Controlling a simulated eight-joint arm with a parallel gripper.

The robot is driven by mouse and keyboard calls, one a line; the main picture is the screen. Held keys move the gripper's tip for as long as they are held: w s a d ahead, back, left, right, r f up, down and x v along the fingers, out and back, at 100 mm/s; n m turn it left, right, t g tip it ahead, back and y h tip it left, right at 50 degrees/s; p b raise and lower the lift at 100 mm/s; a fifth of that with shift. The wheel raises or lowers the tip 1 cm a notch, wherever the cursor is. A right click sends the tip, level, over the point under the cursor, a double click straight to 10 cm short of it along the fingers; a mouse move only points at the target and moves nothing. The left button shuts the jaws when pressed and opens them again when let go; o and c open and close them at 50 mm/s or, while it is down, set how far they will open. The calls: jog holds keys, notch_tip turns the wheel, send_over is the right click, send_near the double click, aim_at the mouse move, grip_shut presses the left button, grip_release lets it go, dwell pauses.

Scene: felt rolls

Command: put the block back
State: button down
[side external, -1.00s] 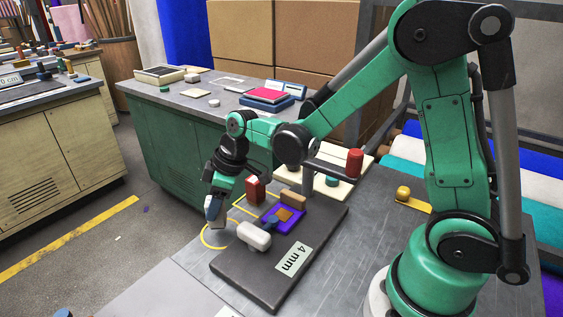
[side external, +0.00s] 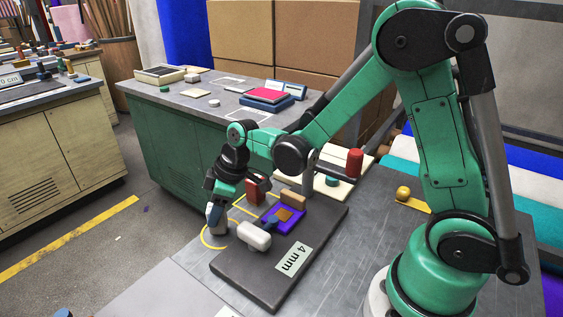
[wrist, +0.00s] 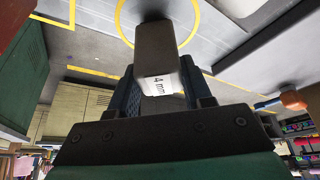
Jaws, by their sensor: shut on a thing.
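My gripper (side external: 214,211) is low at the left of the grey table, over the yellow ring (side external: 203,239). In the wrist view its two dark fingers (wrist: 158,88) are shut on a grey block (wrist: 156,45) with a white "4 mm" label on its near end. The block's far end points at the table inside the yellow ring (wrist: 199,18), with a dark shadow there. I cannot tell whether it touches the table.
Right of my gripper lies a dark board (side external: 250,279) labelled "4 mm", with a white roller (side external: 254,237) and a purple felt piece (side external: 290,227). A red block (side external: 258,189) stands close behind my gripper. A red cylinder (side external: 355,162) and yellow ball (side external: 403,192) are farther right.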

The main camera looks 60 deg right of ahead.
jog(key=shift+f, duration=0.2)
jog(key=shift+c, duration=1.4)
grip_release()
jog(key=shift+v, duration=2.8)
